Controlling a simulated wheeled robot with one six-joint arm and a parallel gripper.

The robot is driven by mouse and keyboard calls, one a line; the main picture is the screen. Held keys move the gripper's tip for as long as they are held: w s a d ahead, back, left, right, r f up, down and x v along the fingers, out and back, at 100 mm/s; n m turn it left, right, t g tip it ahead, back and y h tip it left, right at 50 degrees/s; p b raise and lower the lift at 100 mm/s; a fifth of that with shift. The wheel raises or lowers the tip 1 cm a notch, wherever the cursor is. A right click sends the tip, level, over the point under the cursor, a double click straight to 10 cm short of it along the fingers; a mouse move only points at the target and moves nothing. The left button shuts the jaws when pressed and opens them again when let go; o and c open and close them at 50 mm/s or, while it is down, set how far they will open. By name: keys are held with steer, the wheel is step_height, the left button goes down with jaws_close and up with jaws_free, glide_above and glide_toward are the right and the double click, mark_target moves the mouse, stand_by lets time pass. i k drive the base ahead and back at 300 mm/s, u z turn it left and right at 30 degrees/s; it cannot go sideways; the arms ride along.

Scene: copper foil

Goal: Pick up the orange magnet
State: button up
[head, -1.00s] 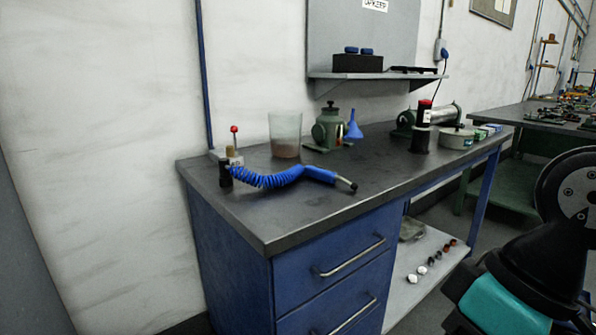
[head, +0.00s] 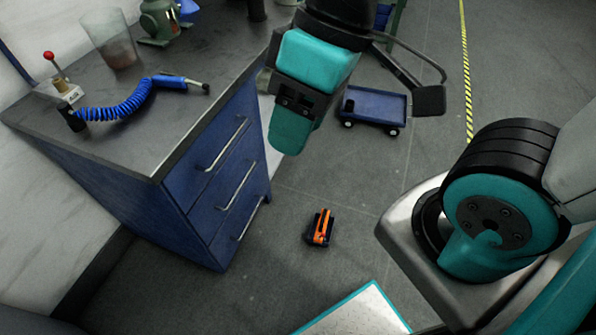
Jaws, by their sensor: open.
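The orange magnet (head: 320,228) is a small orange and dark block lying on the grey floor, in the lower middle of the head view. It stands clear of the blue drawer cabinet to its left. My gripper (head: 294,112), teal and black, is at the top middle, above and slightly left of the magnet in the picture. It is open and holds nothing that I can see. Its fingers are hard to make out from this angle. A clear gap shows between it and the magnet.
The blue cabinet (head: 213,172) with its dark worktop (head: 100,150) fills the left. A coiled blue air hose (head: 125,103) lies on top. A blue cart (head: 375,106) stands behind. A teal-edged pale panel (head: 355,315) is at the bottom. Floor around the magnet is free.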

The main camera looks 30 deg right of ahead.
mark_target(322, 226)
steer(key=u, duration=0.85)
steer(key=i, duration=0.65)
steer(key=z, duration=2)
